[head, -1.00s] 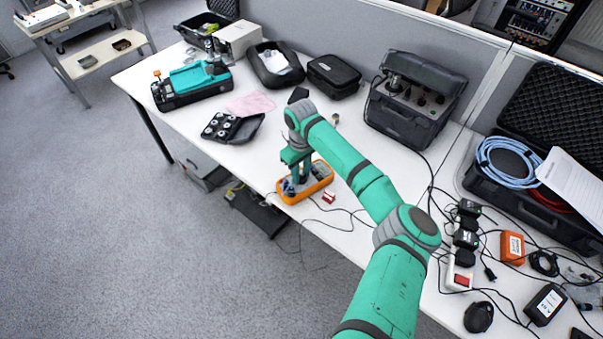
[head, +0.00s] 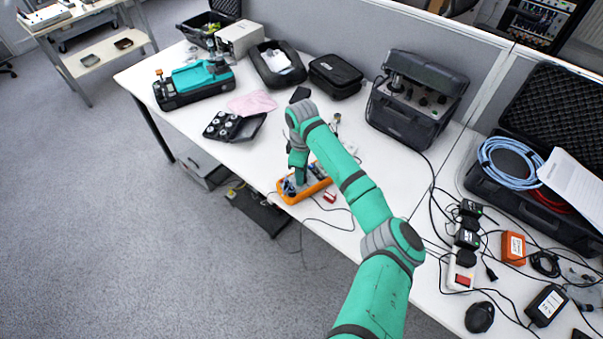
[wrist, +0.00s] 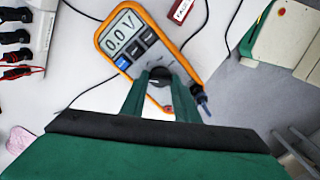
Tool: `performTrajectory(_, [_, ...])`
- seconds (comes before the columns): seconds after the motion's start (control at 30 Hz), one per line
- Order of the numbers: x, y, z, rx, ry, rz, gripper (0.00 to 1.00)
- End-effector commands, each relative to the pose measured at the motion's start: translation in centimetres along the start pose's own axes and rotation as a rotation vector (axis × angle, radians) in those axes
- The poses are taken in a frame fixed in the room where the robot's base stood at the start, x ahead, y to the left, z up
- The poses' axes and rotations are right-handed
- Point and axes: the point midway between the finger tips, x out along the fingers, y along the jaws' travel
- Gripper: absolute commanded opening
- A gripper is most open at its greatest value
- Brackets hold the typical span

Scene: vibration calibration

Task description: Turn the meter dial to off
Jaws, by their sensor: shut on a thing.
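The orange-rimmed meter (head: 290,199) lies on the white table near its front edge. In the wrist view the meter (wrist: 168,37) shows a lit display (wrist: 121,33) reading 0.0 V, with dark buttons below it. My gripper (wrist: 161,82) is shut on the dark round dial (wrist: 159,73), with one green finger on each side of it. In the head view my gripper (head: 298,178) reaches down onto the meter, and my arm hides part of it. The dial's pointer and markings are too small or covered to read.
A small red tag (head: 329,197) lies right beside the meter. Thin cables run over the table nearby. A black tray with round parts (head: 223,127) and a pink cloth (head: 251,103) lie farther left. A large dark case (head: 414,96) stands at the back.

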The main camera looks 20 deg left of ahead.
Motion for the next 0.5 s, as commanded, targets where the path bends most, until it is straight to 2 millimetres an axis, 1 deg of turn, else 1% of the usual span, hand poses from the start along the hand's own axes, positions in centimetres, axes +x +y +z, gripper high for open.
performTrajectory(0.37, [0.12, -0.06, 0.14, -0.002, -0.004, -0.003, 0.05])
performTrajectory(0.4, [0.12, -0.06, 0.15, -0.002, -0.004, -0.003, 0.35])
performTrajectory(0.43, [0.12, -0.06, 0.14, -0.002, -0.004, -0.003, 0.42])
performTrajectory(0.47, [0.11, -0.06, 0.12, -0.002, -0.004, -0.003, 0.46])
performTrajectory(0.5, [0.1, -0.05, 0.1, -0.002, -0.003, -0.003, 0.46])
